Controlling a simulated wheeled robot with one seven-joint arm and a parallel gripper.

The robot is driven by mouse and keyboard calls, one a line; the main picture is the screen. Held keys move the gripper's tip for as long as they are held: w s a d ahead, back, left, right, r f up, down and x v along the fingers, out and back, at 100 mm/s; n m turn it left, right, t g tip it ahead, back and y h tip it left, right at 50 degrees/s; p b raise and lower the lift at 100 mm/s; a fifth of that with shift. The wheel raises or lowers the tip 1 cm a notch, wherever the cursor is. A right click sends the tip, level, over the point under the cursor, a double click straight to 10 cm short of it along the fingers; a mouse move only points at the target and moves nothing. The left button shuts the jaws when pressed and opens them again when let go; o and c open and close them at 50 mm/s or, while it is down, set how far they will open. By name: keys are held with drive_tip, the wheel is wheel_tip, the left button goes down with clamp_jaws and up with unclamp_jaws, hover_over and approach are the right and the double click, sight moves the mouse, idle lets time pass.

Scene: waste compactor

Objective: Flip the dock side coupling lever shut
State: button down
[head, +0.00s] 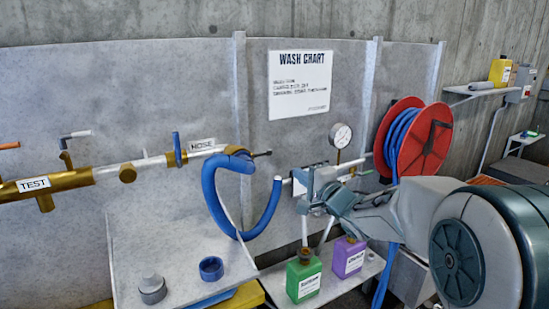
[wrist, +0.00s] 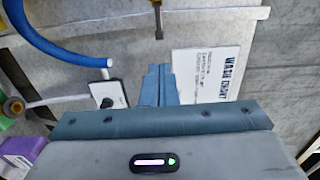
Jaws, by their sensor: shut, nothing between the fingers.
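In the head view a brass coupling (head: 236,152) joins the blue hose (head: 212,195) to the pipe near the HOSE sign. A short dark lever (head: 263,153) sticks out to the right from this coupling. I cannot tell for sure that it is the dock side lever. My gripper (head: 305,187) is shut and empty, to the right of the coupling and lower in the picture, apart from it. In the wrist view my gripper's fingers (wrist: 158,85) are together with nothing between them. A small brass and dark piece (wrist: 158,22) shows beyond them; I cannot tell what it is.
A gauge (head: 340,135) and a red hose reel (head: 413,140) stand near my arm. A green bottle (head: 304,275) and a purple bottle (head: 348,258) stand on a shelf below my gripper. A blue valve handle (head: 177,149) rises from the pipe. The wash chart (head: 300,85) hangs behind.

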sight(269, 153)
drive_tip(key=p+x, duration=0.2)
drive_tip(key=x, duration=1.2)
drive_tip(key=shift+r+p, duration=0.1)
drive_tip(key=shift+p, duration=0.3)
